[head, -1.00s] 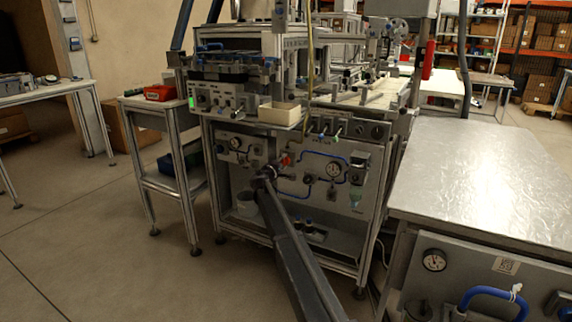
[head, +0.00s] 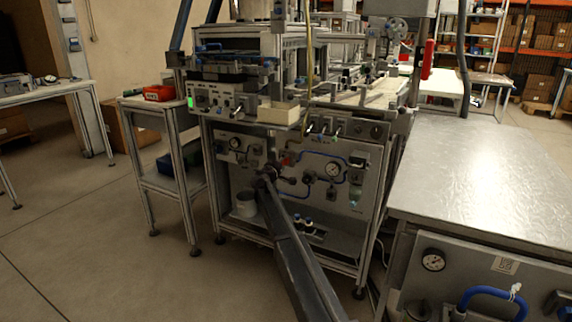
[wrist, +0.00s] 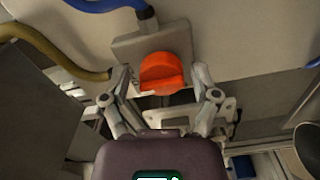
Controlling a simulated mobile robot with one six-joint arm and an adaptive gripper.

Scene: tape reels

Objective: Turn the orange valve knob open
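The orange valve knob (wrist: 163,72) sits on a grey square block in the wrist view, with a raised ridge across its face. In the head view a small orange-red spot (head: 288,160) on the panel looks like the same knob. My gripper (wrist: 162,80) is open, with one finger on each side of the knob. Gaps show between the fingertips and the knob, so it holds nothing. In the head view my gripper (head: 270,174) is small and dark, in front of the panel, its fingers hard to make out.
A blue hose (wrist: 105,5) and a yellow-brown hose (wrist: 50,45) run into the block. The panel (head: 345,200) also carries a pressure gauge (head: 333,169) and blue tubes. A metal-topped bench (head: 490,180) stands at the right.

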